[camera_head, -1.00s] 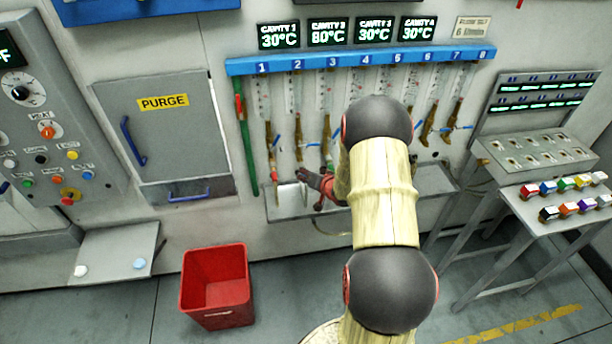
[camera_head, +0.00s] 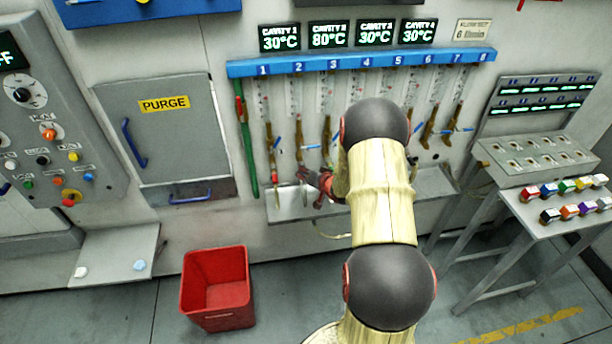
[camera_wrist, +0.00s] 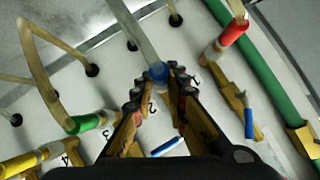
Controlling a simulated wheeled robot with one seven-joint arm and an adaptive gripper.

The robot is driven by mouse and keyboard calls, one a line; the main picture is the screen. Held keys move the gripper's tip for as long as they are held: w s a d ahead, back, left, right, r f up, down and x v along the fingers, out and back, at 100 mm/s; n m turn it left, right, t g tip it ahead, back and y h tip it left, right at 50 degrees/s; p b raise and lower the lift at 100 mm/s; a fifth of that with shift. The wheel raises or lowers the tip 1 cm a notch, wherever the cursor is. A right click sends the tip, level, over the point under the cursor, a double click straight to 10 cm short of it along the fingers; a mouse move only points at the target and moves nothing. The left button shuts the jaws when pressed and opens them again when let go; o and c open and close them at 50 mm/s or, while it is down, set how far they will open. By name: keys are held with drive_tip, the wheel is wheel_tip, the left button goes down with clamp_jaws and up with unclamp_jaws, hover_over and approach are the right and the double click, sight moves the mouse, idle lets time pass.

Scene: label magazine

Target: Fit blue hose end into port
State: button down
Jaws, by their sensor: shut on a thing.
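The blue hose end (camera_wrist: 158,72) is a blue collar on a pale translucent hose, seen in the wrist view between my fingertips. My gripper (camera_wrist: 160,88) is shut on it. In the head view my gripper (camera_head: 314,182) is low at the manifold, below column 2, partly hidden by my arm. The brass port fitting of column 2 (camera_head: 299,148) hangs just above it. In the wrist view a label 2 shows between the fingers, with a blue lever (camera_wrist: 168,147) nearby. Whether the hose end touches or enters the port cannot be told.
Neighbouring hoses with red (camera_wrist: 234,32), green (camera_wrist: 86,122) and yellow (camera_wrist: 22,164) collars sit at brass fittings on both sides. A green pipe (camera_wrist: 245,75) runs at the right of the wrist view. A metal trough (camera_head: 287,205) lies below; a red bin (camera_head: 217,287) stands on the floor.

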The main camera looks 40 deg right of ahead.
drive_tip(key=shift+w+d, duration=0.15)
drive_tip(key=shift+w, duration=0.05)
drive_tip(key=c, duration=1.7)
unclamp_jaws()
drive_tip(key=v, duration=1.2)
